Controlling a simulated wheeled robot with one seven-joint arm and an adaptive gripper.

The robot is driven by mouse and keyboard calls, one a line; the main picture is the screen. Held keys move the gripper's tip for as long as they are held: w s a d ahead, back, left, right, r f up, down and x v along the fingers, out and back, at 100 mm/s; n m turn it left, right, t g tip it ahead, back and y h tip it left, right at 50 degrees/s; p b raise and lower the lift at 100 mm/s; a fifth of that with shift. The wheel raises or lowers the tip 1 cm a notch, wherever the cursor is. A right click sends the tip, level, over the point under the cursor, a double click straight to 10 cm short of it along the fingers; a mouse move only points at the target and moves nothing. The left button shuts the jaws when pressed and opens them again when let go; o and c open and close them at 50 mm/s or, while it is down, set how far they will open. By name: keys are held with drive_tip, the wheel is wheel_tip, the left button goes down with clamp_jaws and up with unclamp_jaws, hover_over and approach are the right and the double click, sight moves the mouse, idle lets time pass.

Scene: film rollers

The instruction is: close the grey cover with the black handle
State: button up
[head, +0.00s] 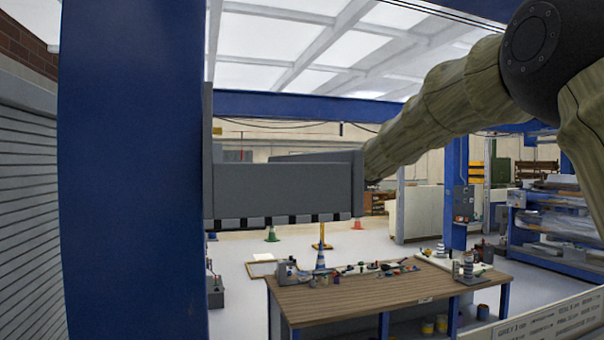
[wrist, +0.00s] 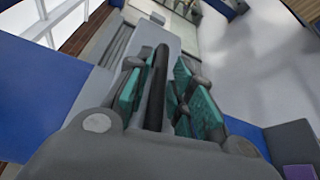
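The grey cover (head: 283,190) is a broad flat panel beside the blue column in the head view, with a row of dark blocks along its lower edge. Grey surface, likely the cover, also shows past the fingers in the wrist view (wrist: 155,32). The black handle (wrist: 157,85) is a dark bar running between the fingers in the wrist view. My gripper (wrist: 160,85) has teal pads on both sides of the handle. The fingers look apart, with gaps beside the bar; contact is unclear. In the head view the gripper is hidden behind the cover's right end.
A blue column (head: 133,180) stands close at the left, beside a grey shutter (head: 30,180). A wooden workbench (head: 370,297) with small items stands lower right. Blue shelving (head: 555,235) is at the far right. Open floor (head: 230,260) lies beyond the cover.

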drive_tip(key=v, duration=1.1)
drive_tip(key=shift+a, duration=0.1)
